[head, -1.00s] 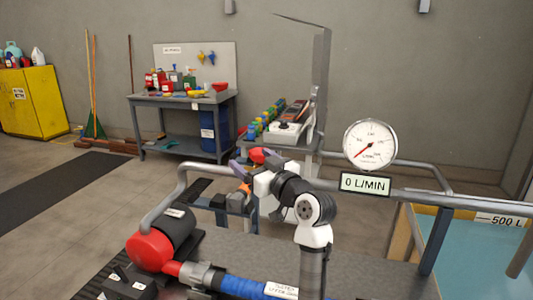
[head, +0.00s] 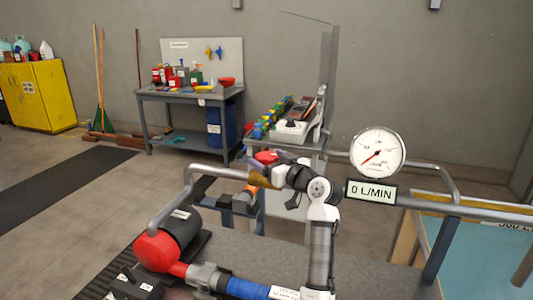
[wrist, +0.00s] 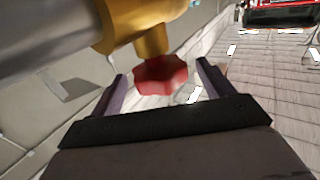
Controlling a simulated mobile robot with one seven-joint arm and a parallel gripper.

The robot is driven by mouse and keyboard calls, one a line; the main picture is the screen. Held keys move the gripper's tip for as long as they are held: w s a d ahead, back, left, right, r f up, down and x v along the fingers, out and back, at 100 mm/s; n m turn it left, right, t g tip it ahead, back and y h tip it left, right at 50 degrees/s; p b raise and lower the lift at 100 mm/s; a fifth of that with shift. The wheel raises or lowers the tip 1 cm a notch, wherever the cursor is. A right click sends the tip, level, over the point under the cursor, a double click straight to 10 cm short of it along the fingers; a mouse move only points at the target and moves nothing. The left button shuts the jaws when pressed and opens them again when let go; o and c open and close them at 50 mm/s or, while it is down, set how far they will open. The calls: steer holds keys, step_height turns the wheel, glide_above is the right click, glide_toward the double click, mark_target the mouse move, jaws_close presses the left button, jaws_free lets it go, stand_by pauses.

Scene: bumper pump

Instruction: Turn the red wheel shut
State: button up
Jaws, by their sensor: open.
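The red wheel (wrist: 160,74) is a lobed knob on a brass valve body (wrist: 140,22) in the wrist view. A grey pipe (wrist: 45,40) runs into the valve from the left. My gripper (wrist: 162,72) is open, with one dark finger to each side of the wheel and visible gaps on both sides. I cannot tell how deep the wheel lies between the fingers. In the head view the red wheel (head: 266,157) shows beside my gripper (head: 262,174), which partly hides the valve. The round gauge (head: 377,153) has a sign below it reading 0 L/MIN (head: 371,191).
A blue-topped tank (head: 480,250) stands at the right. A workbench (head: 190,95) and yellow cabinet (head: 38,98) stand at the back. Floor at left is mostly clear.

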steer(key=shift+x, duration=0.95)
steer(key=c, duration=1)
